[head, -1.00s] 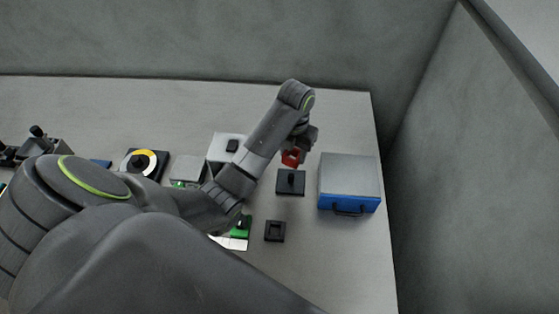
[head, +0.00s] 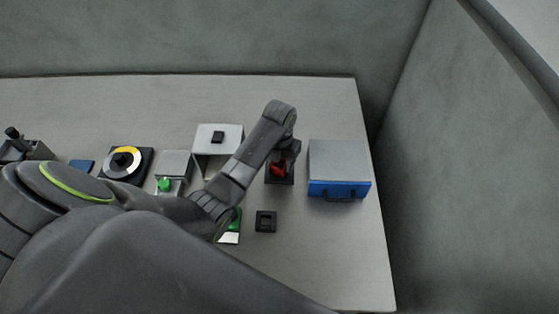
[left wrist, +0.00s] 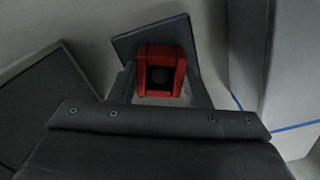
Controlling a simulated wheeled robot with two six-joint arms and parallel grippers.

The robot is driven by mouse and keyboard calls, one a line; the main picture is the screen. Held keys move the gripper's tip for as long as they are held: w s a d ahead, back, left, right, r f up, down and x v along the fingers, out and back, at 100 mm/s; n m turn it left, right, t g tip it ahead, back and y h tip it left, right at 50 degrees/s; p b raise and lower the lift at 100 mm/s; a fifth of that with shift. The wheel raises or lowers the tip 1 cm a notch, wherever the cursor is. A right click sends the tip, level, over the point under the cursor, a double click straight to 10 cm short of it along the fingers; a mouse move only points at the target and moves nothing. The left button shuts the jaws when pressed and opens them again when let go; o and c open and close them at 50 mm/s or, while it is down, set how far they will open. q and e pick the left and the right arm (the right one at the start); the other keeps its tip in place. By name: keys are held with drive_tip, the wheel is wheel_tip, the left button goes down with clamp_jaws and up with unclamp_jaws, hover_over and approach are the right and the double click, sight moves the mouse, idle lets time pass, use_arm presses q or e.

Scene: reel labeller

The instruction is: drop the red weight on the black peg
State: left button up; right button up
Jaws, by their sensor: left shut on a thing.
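My left gripper (head: 284,158) is shut on the red weight (head: 278,170) and holds it over the square black base (head: 281,181) of the peg. In the left wrist view the red weight (left wrist: 160,53) sits between the fingers of the gripper (left wrist: 160,84). Its square hole faces the camera, dark inside. The black base (left wrist: 125,46) lies behind it. The peg itself is hidden by the weight and gripper; I cannot tell whether the weight is around it. My right gripper is in neither view.
A blue and grey box (head: 338,169) with a handle stands close on the right. A pale open-fronted housing (head: 204,143) stands to the left. A small black square block (head: 266,221) lies nearer. The table's right front (head: 330,250) is clear.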

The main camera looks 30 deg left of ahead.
use_arm(q)
drive_tip(key=shift+f, duration=0.2)
drive_tip(key=o, duration=1.2)
drive_tip(key=shift+r, duration=0.1)
drive_tip(key=shift+r, duration=0.1)
drive_tip(key=shift+r, duration=0.2)
wheel_tip(320, 180, up, 5)
drive_tip(key=shift+f+b, duration=0.2)
drive_tip(key=shift+b, duration=0.4)
drive_tip(key=shift+r+p, duration=2.75)
drive_tip(key=shift+r, duration=0.8)
